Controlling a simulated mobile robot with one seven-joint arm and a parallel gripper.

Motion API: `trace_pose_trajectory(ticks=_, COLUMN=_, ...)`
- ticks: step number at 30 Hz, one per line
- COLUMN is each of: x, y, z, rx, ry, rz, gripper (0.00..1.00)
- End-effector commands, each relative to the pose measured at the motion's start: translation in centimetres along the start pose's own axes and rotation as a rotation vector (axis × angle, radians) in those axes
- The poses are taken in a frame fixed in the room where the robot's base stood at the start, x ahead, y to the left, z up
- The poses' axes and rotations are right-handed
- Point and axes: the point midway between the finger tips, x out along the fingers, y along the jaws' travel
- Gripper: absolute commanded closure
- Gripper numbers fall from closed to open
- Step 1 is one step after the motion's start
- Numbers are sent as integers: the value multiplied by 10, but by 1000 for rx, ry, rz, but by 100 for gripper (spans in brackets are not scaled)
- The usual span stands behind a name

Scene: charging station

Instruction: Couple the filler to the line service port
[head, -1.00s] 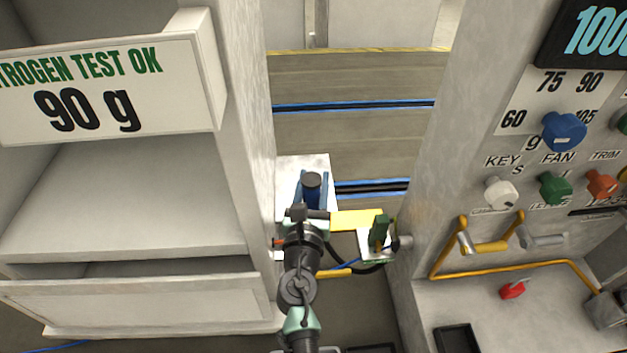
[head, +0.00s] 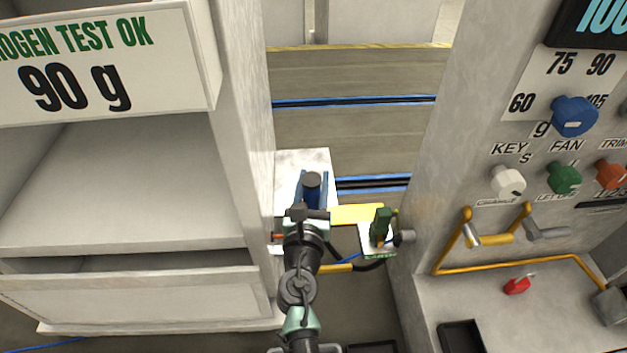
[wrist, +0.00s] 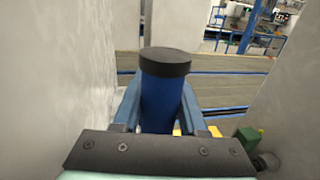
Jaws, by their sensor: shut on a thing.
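My gripper (head: 312,190) is shut on a blue cylinder with a black cap, which looks like the filler (head: 312,180). In the wrist view the filler (wrist: 162,95) stands upright between the two blue fingers of my gripper (wrist: 161,108), its black cap towards me. In the head view it is in front of a pale plate (head: 287,163) beside the left cabinet. I cannot make out the line service port in either view; it may be hidden by my gripper or the filler. Whether the filler touches anything beyond the fingers cannot be told.
A yellow bar (head: 356,214) runs right of my gripper towards a green fitting (head: 381,226) on a small white plate, with a hose below. The left cabinet (head: 240,130) and the right control panel (head: 455,160) flank a narrow gap. Orange handles (head: 467,229) stick out at right.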

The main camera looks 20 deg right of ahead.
Motion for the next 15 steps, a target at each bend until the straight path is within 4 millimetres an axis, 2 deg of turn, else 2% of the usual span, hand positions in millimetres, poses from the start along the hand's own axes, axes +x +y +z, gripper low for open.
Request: trace_pose_trajectory(ticks=15, x=0, y=0, z=-13, rx=0, ry=-2, rz=0, gripper=100)
